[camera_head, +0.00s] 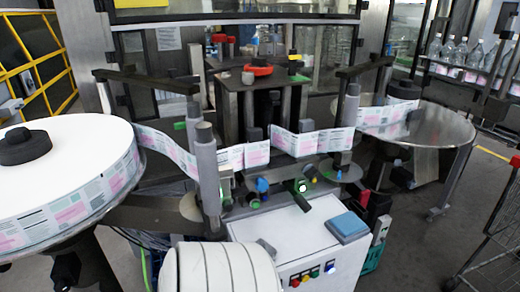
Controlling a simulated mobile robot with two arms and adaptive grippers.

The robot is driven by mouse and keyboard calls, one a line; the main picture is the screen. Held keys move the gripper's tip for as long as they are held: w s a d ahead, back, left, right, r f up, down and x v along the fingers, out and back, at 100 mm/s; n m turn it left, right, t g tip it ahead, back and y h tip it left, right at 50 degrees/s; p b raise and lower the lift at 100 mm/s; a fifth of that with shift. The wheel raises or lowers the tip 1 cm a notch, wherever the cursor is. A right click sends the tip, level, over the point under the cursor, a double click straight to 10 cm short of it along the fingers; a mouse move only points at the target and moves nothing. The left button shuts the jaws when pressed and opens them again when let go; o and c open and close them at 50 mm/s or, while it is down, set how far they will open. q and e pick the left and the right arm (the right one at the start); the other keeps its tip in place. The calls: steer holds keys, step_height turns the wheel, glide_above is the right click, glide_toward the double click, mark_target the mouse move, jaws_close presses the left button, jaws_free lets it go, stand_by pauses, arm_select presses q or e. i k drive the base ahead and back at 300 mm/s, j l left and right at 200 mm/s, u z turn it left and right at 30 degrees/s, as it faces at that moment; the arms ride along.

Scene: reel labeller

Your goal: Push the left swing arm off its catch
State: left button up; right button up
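On the left of the labeller, a long dark bar (150,81), which looks like the left swing arm, reaches from the frame post toward the middle. A grey upright roller (206,170) stands near its inner end, and the printed label web (165,147) passes by it. A lower dark plate (155,213) extends beneath the web; which part belongs to the swing arm is unclear. The catch cannot be made out. A similar dark bar (364,67) sits on the right side.
A large white label reel (70,150) with a black hub fills the left. A metal reel disc (430,127) stands right. A white cabinet (285,240) with buttons and a blue pad (348,227) is in front. A wire cart (495,235) stands far right.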

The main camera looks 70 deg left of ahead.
mark_target(210, 206)
steer(key=i+u, duration=0.35)
steer(key=i+l+u, duration=0.1)
steer(key=i+u, duration=0.25)
steer(key=i+l+u, duration=0.1)
steer(key=u, duration=0.25)
steer(key=i+u, duration=0.15)
steer(key=u, duration=0.3)
steer(key=i+l+u, duration=0.1)
steer(key=u, duration=0.4)
steer(key=i+l+u, duration=0.15)
steer(key=u, duration=0.3)
steer(key=i+l+u, duration=0.1)
steer(key=u, duration=0.35)
steer(key=i+l+u, duration=0.1)
steer(key=u, duration=0.35)
steer(key=i+l+u, duration=0.15)
steer(key=u, duration=0.25)
steer(key=l+u, duration=0.2)
steer(key=u, duration=0.25)
steer(key=i+l+u, duration=0.1)
steer(key=l+u, duration=0.15)
steer(key=u, duration=0.15)
